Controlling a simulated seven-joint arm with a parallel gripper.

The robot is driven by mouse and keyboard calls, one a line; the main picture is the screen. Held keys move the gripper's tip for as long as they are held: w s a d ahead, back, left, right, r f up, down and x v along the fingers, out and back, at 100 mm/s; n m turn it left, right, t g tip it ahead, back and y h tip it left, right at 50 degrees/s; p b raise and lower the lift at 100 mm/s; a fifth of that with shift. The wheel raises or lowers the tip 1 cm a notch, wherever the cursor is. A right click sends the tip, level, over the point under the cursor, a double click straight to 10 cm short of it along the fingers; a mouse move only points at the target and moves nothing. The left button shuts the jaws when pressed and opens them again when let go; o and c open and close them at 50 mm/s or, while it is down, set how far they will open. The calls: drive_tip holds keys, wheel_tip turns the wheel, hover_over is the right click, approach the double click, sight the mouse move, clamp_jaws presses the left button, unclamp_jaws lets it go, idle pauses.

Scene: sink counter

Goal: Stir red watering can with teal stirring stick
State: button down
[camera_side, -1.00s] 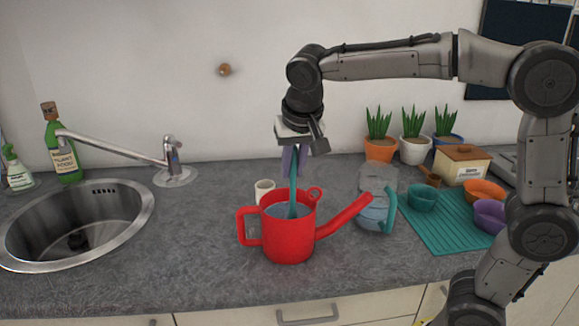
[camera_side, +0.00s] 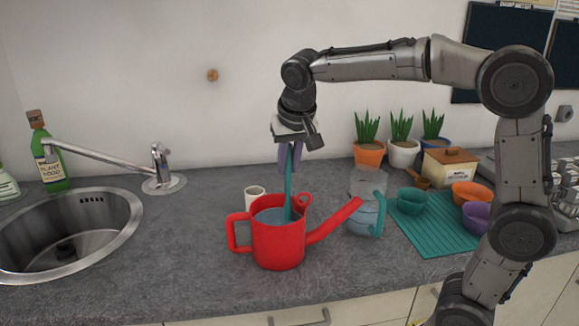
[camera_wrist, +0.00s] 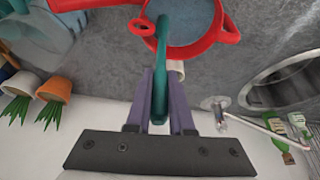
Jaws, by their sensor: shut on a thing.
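The red watering can (camera_side: 278,246) stands upright on the counter with its spout to the right, and holds bluish water. It also shows at the top of the wrist view (camera_wrist: 226,33). My gripper (camera_side: 290,165) is above the can, pointing down, shut on the teal stirring stick (camera_side: 288,195). The stick's lower end is inside the can, in the water, and its tip is hidden. In the wrist view the stick (camera_wrist: 161,65) runs from between my purple fingers (camera_wrist: 160,95) into the can's opening.
A clear pitcher with a teal handle (camera_side: 364,217) stands just right of the can, beneath the spout's end. A white cup (camera_side: 254,196) is behind the can. A teal mat (camera_side: 435,235) with bowls lies at right; potted plants (camera_side: 368,153) stand behind. The sink (camera_side: 70,235) is left.

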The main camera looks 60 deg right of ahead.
drive_tip(key=shift+w, duration=0.15)
drive_tip(key=w, duration=0.2)
drive_tip(key=shift+w+a, duration=0.3)
drive_tip(key=shift+a, duration=0.1)
drive_tip(key=a, duration=0.3)
drive_tip(key=shift+w, duration=0.4)
idle(0.3)
